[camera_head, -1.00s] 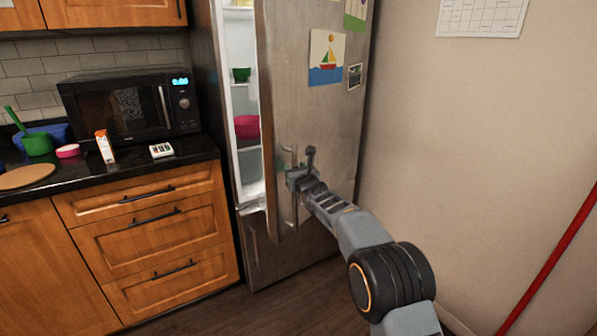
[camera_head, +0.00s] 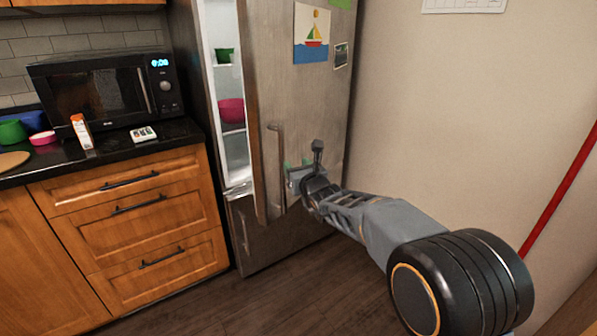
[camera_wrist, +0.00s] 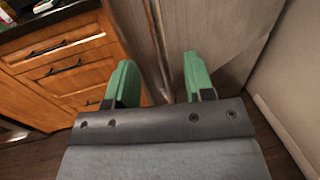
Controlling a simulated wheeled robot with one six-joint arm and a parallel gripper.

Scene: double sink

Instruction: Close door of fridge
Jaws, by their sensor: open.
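The stainless fridge door (camera_head: 300,105) stands partly open, with the lit shelves of the fridge (camera_head: 222,100) showing in a gap at its left. A vertical handle (camera_head: 276,172) runs along the door's left side. My gripper (camera_head: 300,168) is open, just right of the handle, at the front of the door. In the wrist view, the two green fingers of my gripper (camera_wrist: 158,82) are apart, with the fridge door (camera_wrist: 225,45) ahead of them. The handle (camera_wrist: 158,50) shows between and beyond the fingers. I cannot tell whether the fingers touch the door.
Wooden drawers (camera_head: 135,225) and a black counter with a microwave (camera_head: 105,85) stand left of the fridge. A beige wall (camera_head: 450,110) bounds the right, with a red pole (camera_head: 565,185) in front. Dark floor (camera_head: 270,290) is free in front.

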